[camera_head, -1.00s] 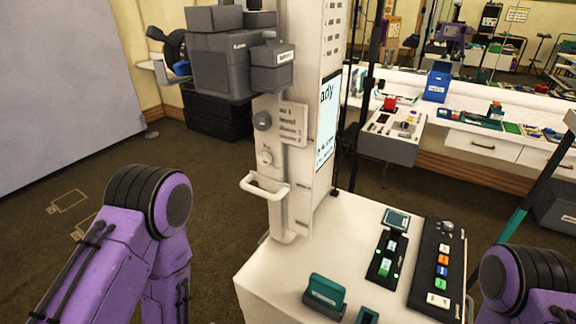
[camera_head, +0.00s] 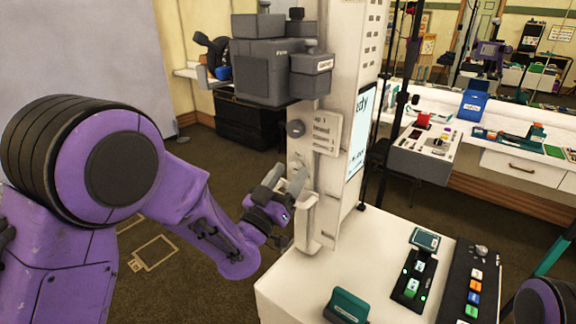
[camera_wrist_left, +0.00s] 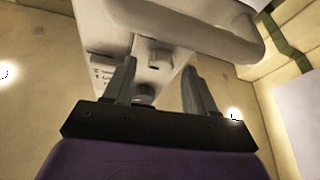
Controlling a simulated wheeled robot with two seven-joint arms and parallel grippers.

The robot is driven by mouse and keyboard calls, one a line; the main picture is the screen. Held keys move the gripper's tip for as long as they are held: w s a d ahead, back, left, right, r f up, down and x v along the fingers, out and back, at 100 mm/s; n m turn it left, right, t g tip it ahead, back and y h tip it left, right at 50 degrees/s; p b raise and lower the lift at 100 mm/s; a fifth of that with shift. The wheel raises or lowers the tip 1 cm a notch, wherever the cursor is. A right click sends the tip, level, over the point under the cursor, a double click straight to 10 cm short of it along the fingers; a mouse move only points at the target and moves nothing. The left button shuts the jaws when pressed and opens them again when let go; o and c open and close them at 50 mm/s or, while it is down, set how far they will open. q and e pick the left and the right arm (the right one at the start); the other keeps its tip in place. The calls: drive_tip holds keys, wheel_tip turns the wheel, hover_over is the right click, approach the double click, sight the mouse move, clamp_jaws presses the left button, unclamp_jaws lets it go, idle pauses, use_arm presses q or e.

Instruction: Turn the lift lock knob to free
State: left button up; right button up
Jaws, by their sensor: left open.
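A round grey knob (camera_head: 295,128) sits on the white column beside a printed plate (camera_head: 327,132); it also shows low between the fingers in the left wrist view (camera_wrist_left: 145,94). A smaller pale knob below it is largely covered by my fingers in the head view; it shows in the wrist view (camera_wrist_left: 157,57). The lettering is too small to tell which is the lift lock knob. My left gripper (camera_head: 284,178) is open and empty, in front of the column just below the grey knob; no contact is visible. My right gripper is out of view.
A white loop handle (camera_head: 305,215) juts from the column close to my left gripper, and fills the top of the wrist view (camera_wrist_left: 190,22). A grey boxy unit (camera_head: 272,70) overhangs above. A white console top (camera_head: 320,280) with switches (camera_head: 412,285) lies below right.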

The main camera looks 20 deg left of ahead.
use_arm(q)
drive_tip(key=shift+w+r, duration=0.1)
drive_tip(key=shift+w, duration=0.25)
drive_tip(key=shift+d, duration=0.1)
